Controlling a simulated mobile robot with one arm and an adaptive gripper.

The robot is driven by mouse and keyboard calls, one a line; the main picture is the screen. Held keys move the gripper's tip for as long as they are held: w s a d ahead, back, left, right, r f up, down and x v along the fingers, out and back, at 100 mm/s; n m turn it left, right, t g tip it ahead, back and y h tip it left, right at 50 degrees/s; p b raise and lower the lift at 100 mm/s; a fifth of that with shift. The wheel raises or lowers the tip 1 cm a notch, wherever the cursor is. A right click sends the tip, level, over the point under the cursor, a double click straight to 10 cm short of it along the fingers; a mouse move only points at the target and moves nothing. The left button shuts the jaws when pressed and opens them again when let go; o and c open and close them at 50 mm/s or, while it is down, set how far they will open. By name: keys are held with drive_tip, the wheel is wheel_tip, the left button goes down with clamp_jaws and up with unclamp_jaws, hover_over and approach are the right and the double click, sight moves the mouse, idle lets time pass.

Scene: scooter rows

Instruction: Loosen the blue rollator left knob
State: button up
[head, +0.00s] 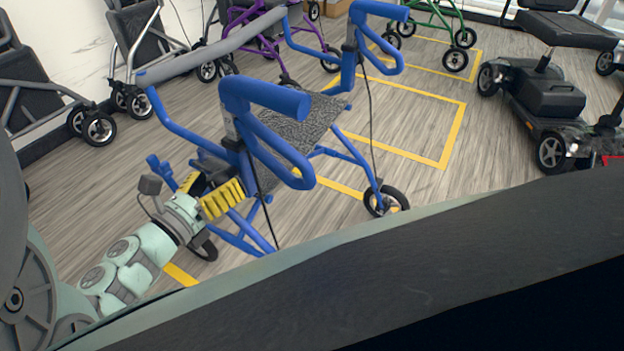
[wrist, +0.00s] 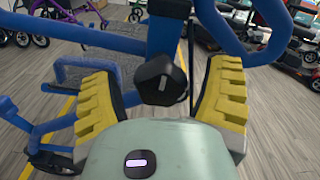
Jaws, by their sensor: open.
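The blue rollator (head: 262,103) stands in front of me, with a dark grey seat and two blue handles. In the wrist view its black knob (wrist: 160,80), with a pale line on its face, sits on the blue frame (wrist: 160,38). My gripper (wrist: 162,98) is open, with one yellow ribbed finger on each side of the knob; I cannot tell whether either touches it. In the head view my gripper (head: 212,190) is at the near side of the rollator, below the near handle, and the knob is hidden there.
Yellow floor lines mark bays (head: 452,135). A dark mobility scooter (head: 545,100) stands at the right. Folded wheelchairs (head: 40,95) line the left wall, with purple (head: 262,30) and green (head: 432,20) rollators behind. A cable (head: 370,110) hangs from the far handle. Bare floor lies between the rollator and scooter.

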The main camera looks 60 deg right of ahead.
drive_tip(key=shift+c, duration=0.3)
drive_tip(key=c, duration=1.1)
drive_tip(key=shift+c, duration=0.2)
